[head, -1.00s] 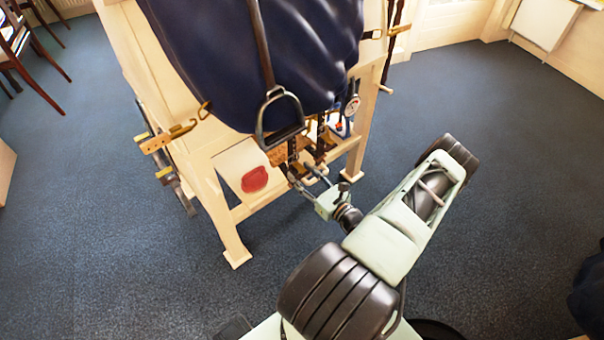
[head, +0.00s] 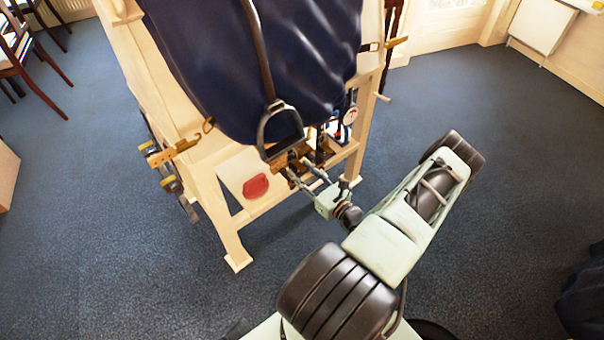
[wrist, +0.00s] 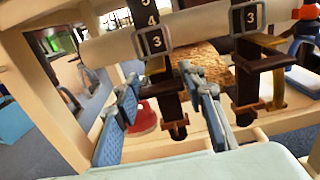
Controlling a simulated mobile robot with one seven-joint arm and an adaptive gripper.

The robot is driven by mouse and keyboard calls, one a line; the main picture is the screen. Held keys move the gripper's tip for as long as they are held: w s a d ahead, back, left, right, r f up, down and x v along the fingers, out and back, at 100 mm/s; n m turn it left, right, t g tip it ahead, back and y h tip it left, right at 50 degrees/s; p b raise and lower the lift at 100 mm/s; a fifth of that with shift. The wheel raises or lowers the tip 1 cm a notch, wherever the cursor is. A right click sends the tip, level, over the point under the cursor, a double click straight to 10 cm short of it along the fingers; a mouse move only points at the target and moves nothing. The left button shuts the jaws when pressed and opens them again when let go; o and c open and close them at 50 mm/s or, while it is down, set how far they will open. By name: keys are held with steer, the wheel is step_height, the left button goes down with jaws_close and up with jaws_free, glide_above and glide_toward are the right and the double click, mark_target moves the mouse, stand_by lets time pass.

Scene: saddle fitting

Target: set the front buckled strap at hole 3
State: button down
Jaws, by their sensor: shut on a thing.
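Two dark straps hang side by side in the wrist view, each through a metal buckle. The left strap (wrist: 151,19) shows 5, 4 and 3, with the 3 inside its buckle frame (wrist: 138,42). The right strap (wrist: 250,85) shows a 3 in its buckle frame (wrist: 233,20). My gripper (wrist: 163,80) has its two blue-padded fingers on either side of the left strap's brown tail (wrist: 173,108), shut on it below the buckle. In the head view my gripper (head: 298,176) is under the stirrup; the straps there are too small to read.
The cream wooden stand (head: 228,225) carries a dark blue draped cover (head: 235,70). A stirrup (head: 281,132) hangs close above my gripper. A round gauge (head: 350,116) hangs to the right. Open carpet lies around the stand.

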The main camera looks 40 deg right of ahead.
steer(key=shift+r, duration=0.35)
steer(key=c, duration=1.2)
jaws_free()
steer(key=shift+c, duration=0.2)
steer(key=shift+s, duration=0.1)
steer(key=s, duration=1.1)
steer(key=shift+s+d, duration=0.25)
steer(key=shift+s, duration=0.15)
